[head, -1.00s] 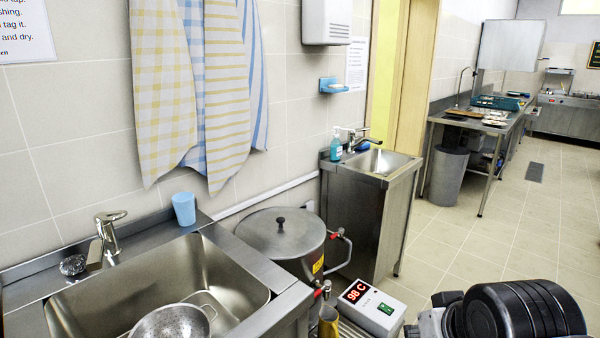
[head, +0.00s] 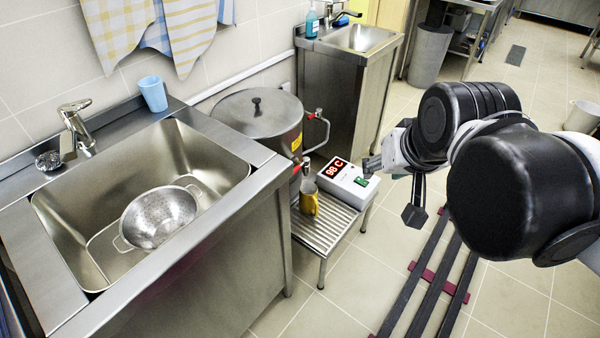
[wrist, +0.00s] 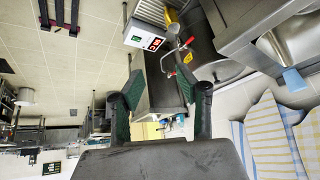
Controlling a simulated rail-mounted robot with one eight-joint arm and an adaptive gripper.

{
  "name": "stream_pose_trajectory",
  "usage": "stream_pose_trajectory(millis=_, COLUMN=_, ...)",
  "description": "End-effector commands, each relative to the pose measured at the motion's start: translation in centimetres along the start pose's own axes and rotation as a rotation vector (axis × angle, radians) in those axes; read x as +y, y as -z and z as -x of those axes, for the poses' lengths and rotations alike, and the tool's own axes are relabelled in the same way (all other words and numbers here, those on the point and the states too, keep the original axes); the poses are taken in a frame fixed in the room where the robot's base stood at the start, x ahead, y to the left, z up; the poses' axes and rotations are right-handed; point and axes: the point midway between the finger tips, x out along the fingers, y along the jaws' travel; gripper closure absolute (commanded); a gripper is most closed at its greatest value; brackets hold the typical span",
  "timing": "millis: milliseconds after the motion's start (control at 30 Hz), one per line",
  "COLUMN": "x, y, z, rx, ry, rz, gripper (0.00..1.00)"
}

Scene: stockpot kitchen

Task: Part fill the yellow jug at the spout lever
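The yellow jug (head: 309,203) stands upright on a slatted steel stand beside the stockpot; its contents cannot be made out. It also shows small at the top of the wrist view (wrist: 171,16). The lidded steel stockpot (head: 257,118) has a spout (head: 305,169) just above the jug, with a small red part next to it that may be the lever. My gripper (wrist: 163,90) is open and empty in the wrist view, its fingers wide apart and well away from jug and pot. In the head view my arm hides most of it.
A white control box (head: 346,184) reading 98 C sits right of the jug. A red-handled pipe (head: 318,118) projects from the pot. A sink (head: 205,150) holding a colander (head: 158,217) is at left. Floor rails (head: 432,285) run at lower right; tiled floor before the stand is clear.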

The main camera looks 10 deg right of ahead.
Motion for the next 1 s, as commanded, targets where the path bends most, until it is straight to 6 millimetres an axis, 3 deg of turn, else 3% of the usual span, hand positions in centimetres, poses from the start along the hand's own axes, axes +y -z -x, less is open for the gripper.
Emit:
stream_pose_trajectory(millis=100, x=-0.7, y=2.7, z=-1.3, rx=-0.032, ry=0.007, rz=-0.054, gripper=0.67)
stream_pose_trajectory(millis=467, x=-2.9, y=9.8, z=-6.7, rx=-0.132, ry=0.018, rz=-0.217, gripper=0.67)
stream_pose_trajectory(millis=767, x=-5.0, y=14.7, z=-13.4, rx=-0.216, ry=0.012, rz=-0.351, gripper=0.67)
stream_pose_trajectory(millis=1000, x=-6.7, y=17.6, z=-20.1, rx=-0.284, ry=0.0, rz=-0.455, gripper=0.67)
